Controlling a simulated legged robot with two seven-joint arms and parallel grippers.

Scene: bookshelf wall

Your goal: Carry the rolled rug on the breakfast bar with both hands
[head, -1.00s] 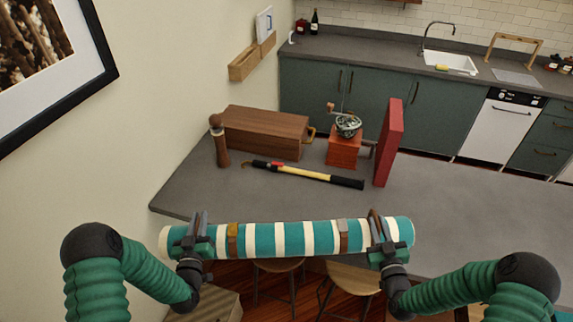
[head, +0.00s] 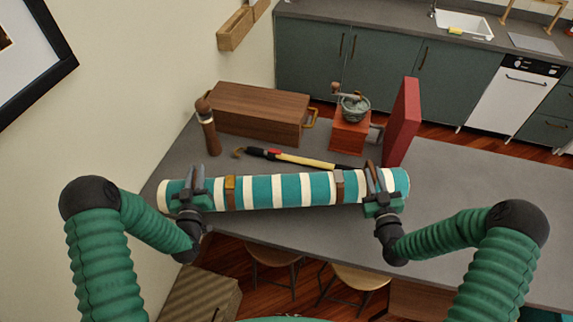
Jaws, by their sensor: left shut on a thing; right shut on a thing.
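The rolled rug (head: 289,190) is a long roll with teal and cream stripes and two brown straps. It lies across the view, nearly level, over the near part of the grey breakfast bar (head: 470,190). I cannot tell whether it touches the bar top. My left gripper (head: 193,187) is shut on the rug near its left end. My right gripper (head: 377,183) is shut on it near its right end. The rug hides part of the bar's near edge and the lower side of the yellow-handled tool.
On the bar behind the rug are a pepper mill (head: 208,125), a wooden box (head: 258,112), a yellow-handled tool (head: 295,158), a coffee grinder (head: 350,125) and a red upright box (head: 402,122). Stools (head: 354,278) stand below. The bar's right side is clear.

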